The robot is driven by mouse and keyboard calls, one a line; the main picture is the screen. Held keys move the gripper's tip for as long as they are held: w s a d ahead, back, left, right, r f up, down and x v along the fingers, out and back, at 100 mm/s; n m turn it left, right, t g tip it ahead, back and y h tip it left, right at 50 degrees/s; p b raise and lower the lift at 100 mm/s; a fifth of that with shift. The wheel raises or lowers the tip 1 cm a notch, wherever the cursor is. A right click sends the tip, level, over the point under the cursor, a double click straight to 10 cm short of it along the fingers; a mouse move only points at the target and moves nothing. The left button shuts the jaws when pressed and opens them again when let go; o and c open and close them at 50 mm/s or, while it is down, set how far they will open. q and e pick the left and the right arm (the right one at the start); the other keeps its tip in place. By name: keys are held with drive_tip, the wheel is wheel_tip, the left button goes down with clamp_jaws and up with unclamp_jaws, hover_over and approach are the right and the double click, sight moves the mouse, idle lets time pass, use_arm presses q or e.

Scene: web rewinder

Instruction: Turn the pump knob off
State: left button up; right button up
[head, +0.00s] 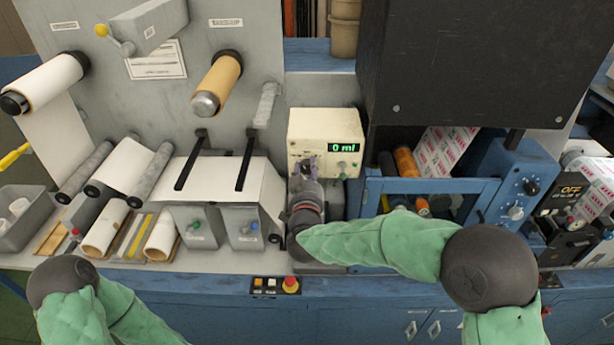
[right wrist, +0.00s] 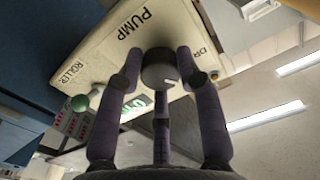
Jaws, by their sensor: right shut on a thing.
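The pump is a cream box (head: 322,124) with a green display (head: 343,148) reading 0 ml, on the machine at centre. Its front fills much of the right wrist view (right wrist: 105,62), with the labels PUMP, ROLLER and a partly hidden one starting DR. The dark round pump knob (right wrist: 159,70) stands between my right gripper's purple fingers, with a pale mark at its right side.
A green knob (head: 344,166) sits right of my gripper on the pump front. A blue guard frame (head: 430,187) stands close on the right. Grey boxes with a green knob (head: 195,225) and blue knob stand left. A red button (head: 290,284) is on the front edge.

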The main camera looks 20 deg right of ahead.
drive_tip(key=m+b, duration=0.3)
drive_tip(key=b, duration=0.1)
drive_tip(key=m+b, duration=0.2)
drive_tip(key=shift+r+m, duration=0.15)
drive_tip(key=shift+m, duration=0.25)
drive_tip(key=shift+d+r+m+b, duration=0.1)
drive_tip(key=shift+m+b, duration=0.3)
drive_tip(key=shift+b, duration=0.15)
drive_tip(key=shift+r, duration=0.1)
drive_tip(key=o, duration=1.1)
drive_tip(key=shift+o, duration=0.2)
drive_tip(key=shift+f, duration=0.2)
